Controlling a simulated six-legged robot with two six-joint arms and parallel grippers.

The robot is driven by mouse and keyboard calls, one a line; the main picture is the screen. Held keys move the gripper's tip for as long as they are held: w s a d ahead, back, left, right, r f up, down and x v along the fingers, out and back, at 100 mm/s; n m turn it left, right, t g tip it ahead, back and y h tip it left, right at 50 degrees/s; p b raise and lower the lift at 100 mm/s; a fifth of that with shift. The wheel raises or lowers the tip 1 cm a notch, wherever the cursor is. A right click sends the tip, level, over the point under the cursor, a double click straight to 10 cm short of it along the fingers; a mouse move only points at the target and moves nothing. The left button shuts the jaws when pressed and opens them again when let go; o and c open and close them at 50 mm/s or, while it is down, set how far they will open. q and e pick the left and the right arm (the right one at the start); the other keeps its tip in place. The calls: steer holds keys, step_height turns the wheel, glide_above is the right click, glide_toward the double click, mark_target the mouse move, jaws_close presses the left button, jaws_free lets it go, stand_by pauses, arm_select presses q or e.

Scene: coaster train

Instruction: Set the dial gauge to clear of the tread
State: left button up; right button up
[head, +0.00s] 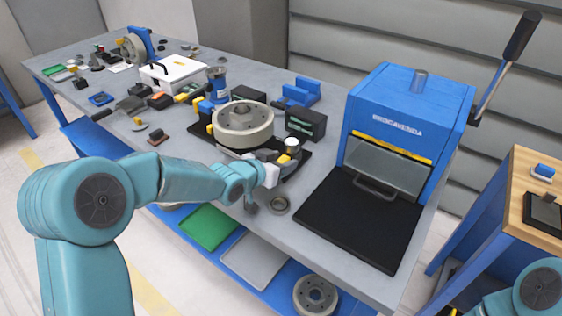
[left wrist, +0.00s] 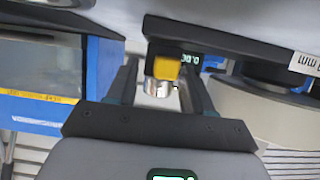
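The dial gauge has a yellow-and-silver knob (head: 291,146) and sits at the right front of a grey wheel (head: 243,127). In the left wrist view the knob (left wrist: 163,76) shows beneath a dark gauge body with a small lit display (left wrist: 189,60). The wheel's tread (left wrist: 265,115) is at the right there. My left gripper (head: 277,168) is at the gauge. In the left wrist view its fingers (left wrist: 160,90) are spread either side of the knob, with visible gaps. The gauge's contact with the tread cannot be made out. My right gripper is out of view.
A blue press (head: 402,115) with a raised lever and a black mat (head: 357,220) stands to the right. A black-and-green box (head: 305,123) stands behind the gauge. Tools and a white case (head: 174,73) crowd the left.

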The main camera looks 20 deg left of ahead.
arm_select(q)
steer(key=p+v, duration=0.1)
steer(key=v, duration=1.5)
steer(key=shift+s+a, duration=0.1)
steer(key=shift+s, duration=0.15)
